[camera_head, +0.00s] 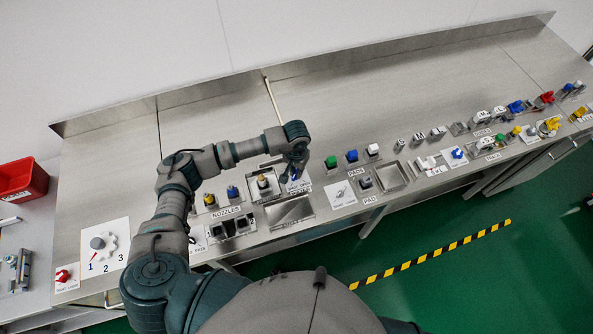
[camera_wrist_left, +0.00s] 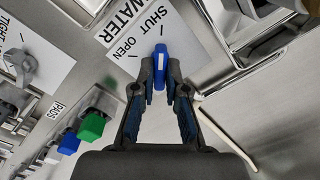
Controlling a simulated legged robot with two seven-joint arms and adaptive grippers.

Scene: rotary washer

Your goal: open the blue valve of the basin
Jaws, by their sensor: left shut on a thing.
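The blue valve (camera_wrist_left: 161,60) has a small upright blue handle with a white mark, beside a white plate (camera_wrist_left: 150,32) printed WATER, SHUT and OPEN. In the wrist view the handle points up the picture, roughly in line with the tick by SHUT. My left gripper (camera_wrist_left: 160,72) is shut on the handle, one finger on each side. In the head view my left gripper (camera_head: 292,173) reaches down at the back right of the basin (camera_head: 290,211) and hides most of the valve. My right gripper is not in view.
Green, blue and white blocks (camera_head: 352,155) sit to the right, near a white plate with a tight-labelled knob (camera_head: 340,194). Nozzles (camera_head: 232,192) stand to the left. The counter's back is mostly clear.

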